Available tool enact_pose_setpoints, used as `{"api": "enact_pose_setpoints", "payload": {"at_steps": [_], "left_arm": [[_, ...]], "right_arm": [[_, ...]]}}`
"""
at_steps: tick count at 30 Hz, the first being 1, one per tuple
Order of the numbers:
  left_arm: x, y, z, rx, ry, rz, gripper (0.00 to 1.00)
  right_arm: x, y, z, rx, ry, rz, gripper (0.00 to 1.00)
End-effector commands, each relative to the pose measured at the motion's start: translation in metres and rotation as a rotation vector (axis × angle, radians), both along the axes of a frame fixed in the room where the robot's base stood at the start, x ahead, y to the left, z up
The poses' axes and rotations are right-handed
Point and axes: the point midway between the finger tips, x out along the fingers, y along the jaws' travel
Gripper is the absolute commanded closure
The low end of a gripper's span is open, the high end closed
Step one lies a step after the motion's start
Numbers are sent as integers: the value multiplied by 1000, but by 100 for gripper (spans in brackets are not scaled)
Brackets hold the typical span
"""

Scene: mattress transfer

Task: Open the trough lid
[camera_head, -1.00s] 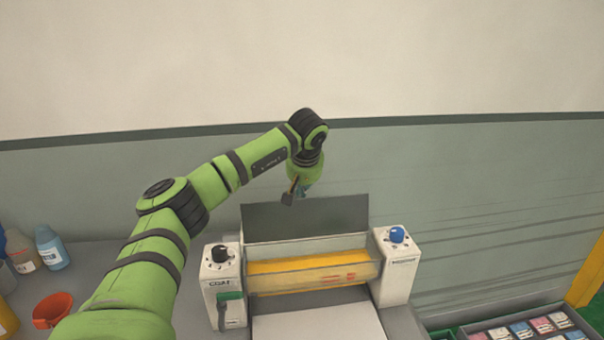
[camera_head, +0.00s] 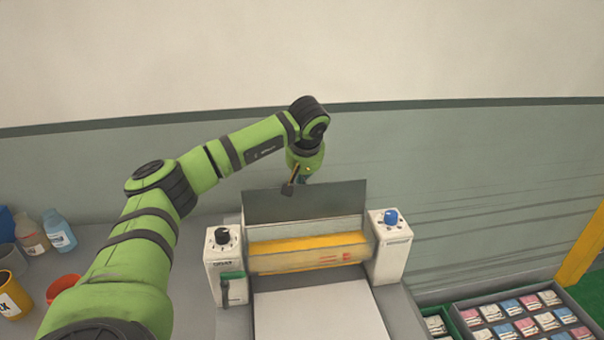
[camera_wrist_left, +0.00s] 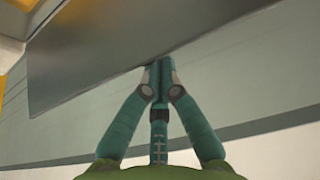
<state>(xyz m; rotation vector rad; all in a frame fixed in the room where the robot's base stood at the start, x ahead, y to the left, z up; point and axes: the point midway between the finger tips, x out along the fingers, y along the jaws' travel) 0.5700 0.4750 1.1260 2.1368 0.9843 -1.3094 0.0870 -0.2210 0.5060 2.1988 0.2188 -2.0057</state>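The trough lid (camera_head: 305,203) is a dark grey panel standing raised at the back of the machine, above the trough (camera_head: 308,252) with its yellow inside. My left gripper (camera_head: 293,187) is at the lid's upper edge, left of its middle. In the left wrist view, the teal fingers (camera_wrist_left: 159,68) meet at their tips, close to the edge of the lid (camera_wrist_left: 110,45). They look shut with nothing clearly between them; whether they touch the lid I cannot tell. My right gripper is out of view.
White blocks with a black knob (camera_head: 222,236) and a blue knob (camera_head: 391,217) flank the trough. Bottles (camera_head: 58,232) and a red bowl (camera_head: 62,289) stand at left. A tray of small packets (camera_head: 525,322) is at lower right. A wall is behind.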

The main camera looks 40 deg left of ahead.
Motion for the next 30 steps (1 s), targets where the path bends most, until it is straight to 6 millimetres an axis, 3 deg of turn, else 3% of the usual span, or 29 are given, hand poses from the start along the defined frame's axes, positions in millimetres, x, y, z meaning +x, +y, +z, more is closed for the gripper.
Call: {"api": "enact_pose_setpoints", "payload": {"at_steps": [1, 14, 30], "left_arm": [[0, 0, 5, 1, 2, 0, 100], [-1, -2, 6, -1, -1, 0, 100], [-32, -38, 94, 3, -5, -3, 100]], "right_arm": [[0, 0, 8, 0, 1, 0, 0], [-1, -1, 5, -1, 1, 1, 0], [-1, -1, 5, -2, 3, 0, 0]]}}
